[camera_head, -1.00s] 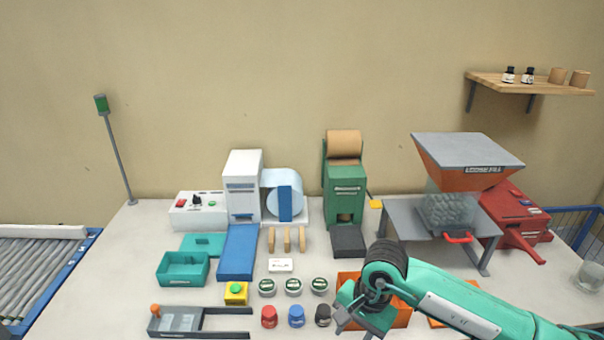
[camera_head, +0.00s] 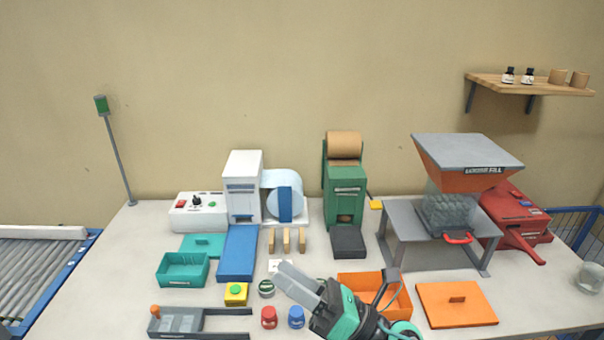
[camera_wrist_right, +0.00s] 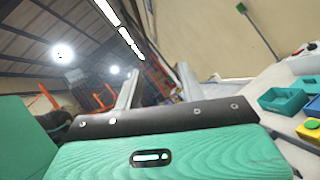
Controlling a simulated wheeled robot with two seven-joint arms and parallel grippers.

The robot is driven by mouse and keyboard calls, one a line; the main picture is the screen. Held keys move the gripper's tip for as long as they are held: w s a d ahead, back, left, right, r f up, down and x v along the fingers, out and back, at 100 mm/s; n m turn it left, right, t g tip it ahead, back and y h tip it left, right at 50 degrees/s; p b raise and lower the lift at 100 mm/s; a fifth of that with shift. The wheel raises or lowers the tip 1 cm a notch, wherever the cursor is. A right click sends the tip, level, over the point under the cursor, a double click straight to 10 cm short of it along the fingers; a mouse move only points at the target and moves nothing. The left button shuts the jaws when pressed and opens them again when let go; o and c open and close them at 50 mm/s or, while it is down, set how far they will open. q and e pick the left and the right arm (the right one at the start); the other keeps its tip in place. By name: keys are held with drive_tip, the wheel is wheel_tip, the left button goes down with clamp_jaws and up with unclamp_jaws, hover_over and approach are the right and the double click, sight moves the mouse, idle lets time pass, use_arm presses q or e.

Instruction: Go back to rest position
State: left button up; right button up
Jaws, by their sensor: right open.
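My right gripper (camera_head: 301,285) comes in from the lower right in the head view. Its grey fingers point up and left, above the front middle of the table, over the row of round jars. It is open, and nothing shows between its fingers. It hides most of the white card and some jars. In the right wrist view its two fingers (camera_wrist_right: 160,88) stand apart, with the ceiling and wall behind them. My left gripper is not in view.
An open orange box (camera_head: 392,306) and its orange lid (camera_head: 457,304) lie to the right of the gripper. The loose-fill hopper (camera_head: 466,155) stands behind at right.

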drive_tip(key=w+d+f+m+t+h, duration=0.3)
drive_tip(key=d+m+t+h, duration=0.35)
drive_tip(key=m, duration=0.55)
drive_tip(key=w+d+f+m+t+h, duration=0.25)
drive_tip(key=d+m+t+h, duration=0.45)
drive_tip(key=m, duration=0.4)
drive_tip(key=s+d+f+m+g+h, duration=0.2)
drive_tip(key=d+f+m+g+h, duration=0.2)
drive_tip(key=f+m, duration=0.25)
drive_tip(key=s+d+f+m+g+h, duration=0.2)
drive_tip(key=d+f+m+g+h, duration=0.25)
drive_tip(key=f, duration=0.35)
drive_tip(key=s+d+f+m+g, duration=0.1)
drive_tip(key=s+f+m+g, duration=0.35)
drive_tip(key=s+f, duration=0.35)
drive_tip(key=s+d+f+m+g, duration=0.1)
drive_tip(key=s+f+m+g, duration=0.35)
drive_tip(key=s, duration=0.65)
wheel_tip(320, 180, down, 32)
drive_tip(key=n+g, duration=0.2)
drive_tip(key=s+d+f, duration=0.2)
drive_tip(key=s+f, duration=0.7)
drive_tip(key=s+d+f+g, duration=0.1)
drive_tip(key=s+f, duration=0.8)
drive_tip(key=s, duration=0.1)
drive_tip(key=shift+s+d+f, duration=0.15)
drive_tip(key=shift+d+f, duration=0.05)
drive_tip(key=shift+d, duration=0.15)
